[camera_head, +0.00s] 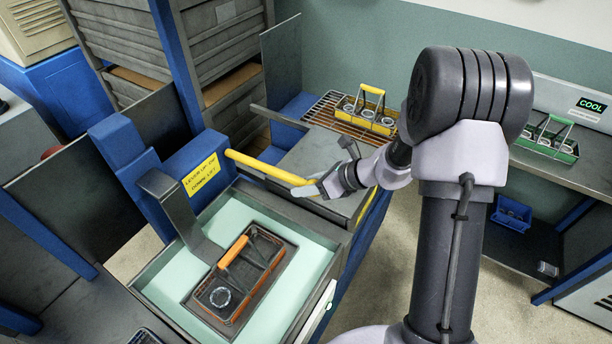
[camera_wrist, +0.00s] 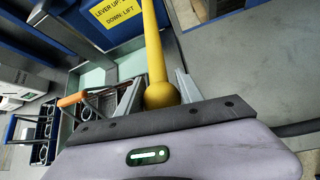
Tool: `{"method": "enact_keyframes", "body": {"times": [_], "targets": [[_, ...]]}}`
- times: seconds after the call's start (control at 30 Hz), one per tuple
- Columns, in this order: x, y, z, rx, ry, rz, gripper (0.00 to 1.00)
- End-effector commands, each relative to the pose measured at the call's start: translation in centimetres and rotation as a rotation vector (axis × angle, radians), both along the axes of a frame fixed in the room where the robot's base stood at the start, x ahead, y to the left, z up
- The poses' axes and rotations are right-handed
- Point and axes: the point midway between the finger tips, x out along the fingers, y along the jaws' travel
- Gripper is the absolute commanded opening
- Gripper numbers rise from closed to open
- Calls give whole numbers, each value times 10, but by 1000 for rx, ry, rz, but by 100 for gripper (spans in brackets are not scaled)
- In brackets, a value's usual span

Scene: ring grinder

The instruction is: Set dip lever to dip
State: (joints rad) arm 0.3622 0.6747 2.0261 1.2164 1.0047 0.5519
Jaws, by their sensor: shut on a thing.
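The yellow dip lever (camera_head: 262,168) sticks out to the right from a blue housing, sloping slightly down toward its end. In the wrist view, the lever (camera_wrist: 154,45) ends in a round knob between my fingers. My gripper (camera_head: 308,188) is shut on the lever's end; the wrist view shows a finger on each side of the knob (camera_wrist: 162,94). A yellow label (camera_head: 201,174) on the housing reads lever up, and down: lift. An orange-handled basket (camera_head: 240,272) with a ring in it sits on a grey bracket over the pale green tank (camera_head: 165,290).
A yellow-handled basket (camera_head: 368,108) with several rings stands on a rack at the back. A green-handled basket (camera_head: 548,140) stands on the right bench near a display reading COOL (camera_head: 592,106). A blue bin (camera_head: 512,212) is below. Grey panels stand left of the tank.

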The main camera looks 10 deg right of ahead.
Motion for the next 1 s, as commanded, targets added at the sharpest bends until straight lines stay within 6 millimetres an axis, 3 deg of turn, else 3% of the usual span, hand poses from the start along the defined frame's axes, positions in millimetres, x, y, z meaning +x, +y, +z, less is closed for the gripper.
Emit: {"method": "enact_keyframes", "body": {"times": [0.03, 0.3, 0.7, 1.0], "targets": [[2, 2, 37, -26, 23, 2, 0], [13, 13, 100, -188, 182, 4, 0], [36, 35, 151, -247, 243, 0, 0], [45, 45, 165, -245, 245, 0, 0]]}}
